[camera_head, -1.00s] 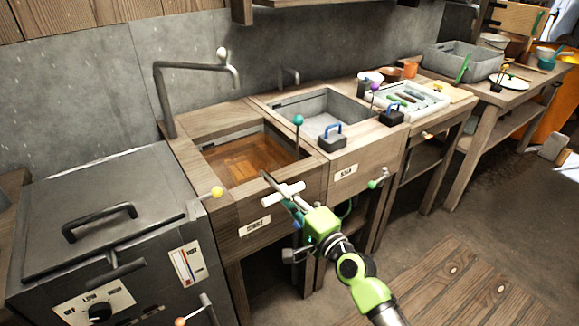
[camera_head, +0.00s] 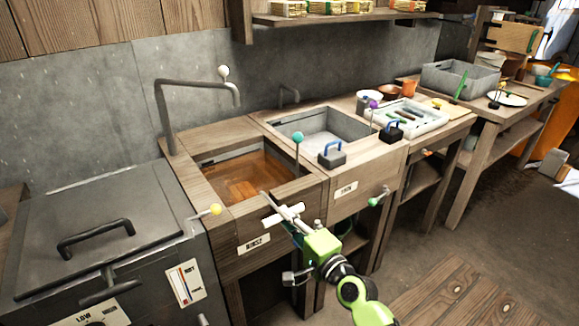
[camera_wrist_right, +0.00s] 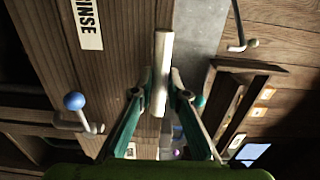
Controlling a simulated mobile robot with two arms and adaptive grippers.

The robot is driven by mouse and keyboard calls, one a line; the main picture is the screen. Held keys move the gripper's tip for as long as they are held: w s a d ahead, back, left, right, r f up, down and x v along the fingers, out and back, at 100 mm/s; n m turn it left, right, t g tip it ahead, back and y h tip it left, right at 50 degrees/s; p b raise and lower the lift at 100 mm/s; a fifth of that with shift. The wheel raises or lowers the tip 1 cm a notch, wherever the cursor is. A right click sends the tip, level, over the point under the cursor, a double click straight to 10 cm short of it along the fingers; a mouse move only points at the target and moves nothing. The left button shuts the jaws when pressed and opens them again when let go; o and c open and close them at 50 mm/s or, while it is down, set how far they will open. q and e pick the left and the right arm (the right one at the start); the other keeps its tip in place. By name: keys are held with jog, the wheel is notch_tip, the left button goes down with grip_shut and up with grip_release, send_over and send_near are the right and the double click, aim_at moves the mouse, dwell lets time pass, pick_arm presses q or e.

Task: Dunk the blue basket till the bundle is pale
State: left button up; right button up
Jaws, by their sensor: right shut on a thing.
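My right gripper (camera_head: 287,216) is in front of the rinse sink's front panel. Its jaws are shut on a short white bar (camera_head: 284,215), which also shows between the fingers in the right wrist view (camera_wrist_right: 162,72). What the bar belongs to is hidden. The rinse sink (camera_head: 222,212), labelled RINSE, holds brown-orange liquid (camera_head: 245,180). I cannot make out a blue basket in either view. Tied pale bundles (camera_head: 327,7) lie on the wall shelf; which bundle is the task's I cannot tell. My left gripper is not in view.
A second sink (camera_head: 322,128) stands to the right, with dark blocks with blue handles (camera_head: 332,155) on its edge. A grey lidded vat (camera_head: 95,240) stands at left.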

notch_tip(320, 180, up, 14)
jog(key=p, duration=1.2)
jog(key=shift+r, duration=0.25)
jog(key=shift+w, duration=0.1)
jog(key=o, duration=0.9)
jog(key=shift+a+f, duration=0.1)
jog(key=shift+f, duration=0.1)
jog(key=shift+o, duration=0.2)
jog(key=p+v, duration=0.1)
jog(key=v, duration=0.8)
jog(key=shift+p, duration=0.35)
